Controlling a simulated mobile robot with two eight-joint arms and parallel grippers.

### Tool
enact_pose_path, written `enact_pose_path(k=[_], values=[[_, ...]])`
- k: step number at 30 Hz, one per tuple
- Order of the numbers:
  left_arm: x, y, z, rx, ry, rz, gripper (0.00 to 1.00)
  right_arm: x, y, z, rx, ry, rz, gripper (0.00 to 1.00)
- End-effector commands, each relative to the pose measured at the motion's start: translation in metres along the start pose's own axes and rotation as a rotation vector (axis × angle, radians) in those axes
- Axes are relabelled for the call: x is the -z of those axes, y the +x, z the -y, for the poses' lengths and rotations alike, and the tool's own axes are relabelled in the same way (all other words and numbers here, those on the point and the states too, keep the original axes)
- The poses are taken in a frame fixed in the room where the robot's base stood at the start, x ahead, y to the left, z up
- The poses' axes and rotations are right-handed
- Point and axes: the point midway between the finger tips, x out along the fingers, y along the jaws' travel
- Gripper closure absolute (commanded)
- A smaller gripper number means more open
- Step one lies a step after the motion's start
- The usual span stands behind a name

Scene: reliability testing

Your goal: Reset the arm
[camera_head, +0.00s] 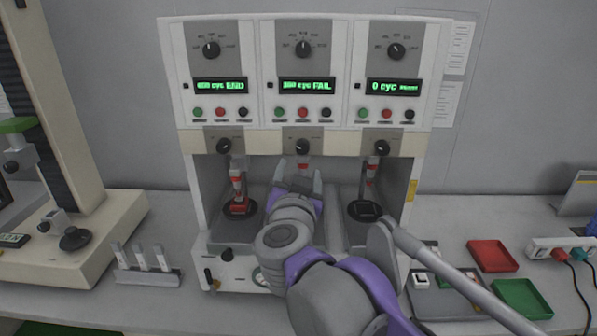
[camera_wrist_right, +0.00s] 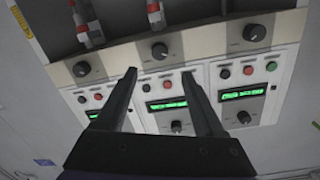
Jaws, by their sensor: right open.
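A three-station test machine (camera_head: 296,132) stands at the back of the bench. Its left display (camera_head: 220,86) reads END, the middle one (camera_head: 307,86) FAIL, and the right one (camera_head: 394,87) 0 cyc. A red-banded test arm hangs in the left bay (camera_head: 237,183) and another in the right bay (camera_head: 371,172). The middle arm (camera_head: 303,164) shows only at its top, the rest hidden behind my gripper. My right gripper (camera_head: 299,177) is open and empty at the middle bay. In the wrist view its fingers (camera_wrist_right: 158,76) spread before the machine's panel. My left gripper is not seen.
A column stand (camera_head: 84,235) is at the left, with a rack of small upright pieces (camera_head: 147,262) beside it. At the right lie a red tray (camera_head: 492,256), a green tray (camera_head: 522,298) and a power strip (camera_head: 562,248) with plugs. Bay walls flank my right gripper.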

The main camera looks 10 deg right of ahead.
Motion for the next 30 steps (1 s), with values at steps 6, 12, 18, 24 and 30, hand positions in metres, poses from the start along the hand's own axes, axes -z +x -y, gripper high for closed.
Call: enact_pose_path(k=[6,12,18,24,30], values=[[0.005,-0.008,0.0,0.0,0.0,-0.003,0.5,-0.003,-0.007,0.01,0.127,-0.014,0.002,0.3],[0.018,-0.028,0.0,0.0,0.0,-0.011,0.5,-0.061,-0.05,0.018,0.437,-0.12,0.182,0.3],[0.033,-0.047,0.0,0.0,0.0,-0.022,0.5,-0.171,-0.116,-0.049,0.486,-0.295,0.589,0.3],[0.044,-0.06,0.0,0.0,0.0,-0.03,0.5,-0.238,-0.173,-0.145,0.292,-0.414,0.914,0.3],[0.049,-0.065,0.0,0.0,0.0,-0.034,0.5,-0.26,-0.204,-0.2,0.134,-0.458,1.053,0.3]])
